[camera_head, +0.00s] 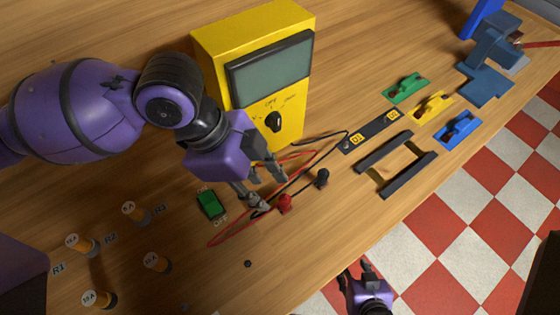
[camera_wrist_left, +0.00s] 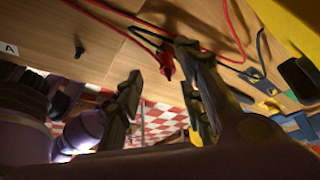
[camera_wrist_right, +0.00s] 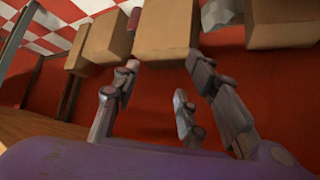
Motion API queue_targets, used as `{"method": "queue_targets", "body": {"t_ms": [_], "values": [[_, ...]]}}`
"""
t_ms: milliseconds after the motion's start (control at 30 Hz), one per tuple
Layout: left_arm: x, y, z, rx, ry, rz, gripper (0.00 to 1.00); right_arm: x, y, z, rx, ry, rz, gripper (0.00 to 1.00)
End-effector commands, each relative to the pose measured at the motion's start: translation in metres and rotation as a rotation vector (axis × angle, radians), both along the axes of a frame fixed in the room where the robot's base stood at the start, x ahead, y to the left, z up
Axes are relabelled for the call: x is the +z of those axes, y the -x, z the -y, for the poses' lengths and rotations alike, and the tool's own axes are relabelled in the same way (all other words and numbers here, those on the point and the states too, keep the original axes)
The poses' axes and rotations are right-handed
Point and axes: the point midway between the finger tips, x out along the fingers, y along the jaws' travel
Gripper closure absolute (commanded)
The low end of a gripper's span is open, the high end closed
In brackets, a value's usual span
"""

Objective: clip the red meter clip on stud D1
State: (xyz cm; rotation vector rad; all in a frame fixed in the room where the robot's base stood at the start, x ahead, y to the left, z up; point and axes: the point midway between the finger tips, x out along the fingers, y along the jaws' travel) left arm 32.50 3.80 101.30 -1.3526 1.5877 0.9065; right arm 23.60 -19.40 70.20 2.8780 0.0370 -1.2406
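The red meter clip (camera_head: 285,203) rests on the table in front of the yellow meter (camera_head: 275,80), with a red lead. It also shows in the left wrist view (camera_wrist_left: 167,68), beyond and between my left fingers. My left gripper (camera_head: 266,190) is open and empty, just above and left of the red clip. The dark strip (camera_head: 373,130) with yellow D1 (camera_head: 356,138) and D2 (camera_head: 393,115) labels lies further right; stud detail is too small to tell. My right gripper (camera_head: 366,278) is open and empty off the table's front edge.
A green switch (camera_head: 210,204) and labelled fuses (camera_head: 136,214) are at left. A dark frame (camera_head: 397,163) and green, yellow and blue parts (camera_head: 457,129) lie at right, near a blue vise (camera_head: 487,70). Boxes (camera_wrist_right: 168,30) show past my right fingers. Leads loop across the table.

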Motion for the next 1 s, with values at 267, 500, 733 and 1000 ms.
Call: {"method": "queue_targets", "body": {"t_ms": [267, 500, 733, 1000], "values": [[-0.019, 0.003, 0.008, -0.001, -0.001, -0.006, 0.65, -0.014, 0.016, 0.005, 0.005, 0.009, -0.036, 0.6], [-0.043, 0.004, 0.026, -0.002, 0.0, -0.004, 0.65, -0.013, 0.021, 0.01, 0.008, 0.02, -0.044, 0.6], [-0.068, 0.006, 0.036, 0.0, -0.002, -0.001, 0.65, -0.01, 0.017, 0.009, 0.007, 0.017, -0.035, 0.6], [-0.069, 0.005, 0.037, -0.001, -0.002, 0.002, 0.68, -0.006, 0.007, 0.003, 0.002, 0.007, -0.015, 0.6]]}}
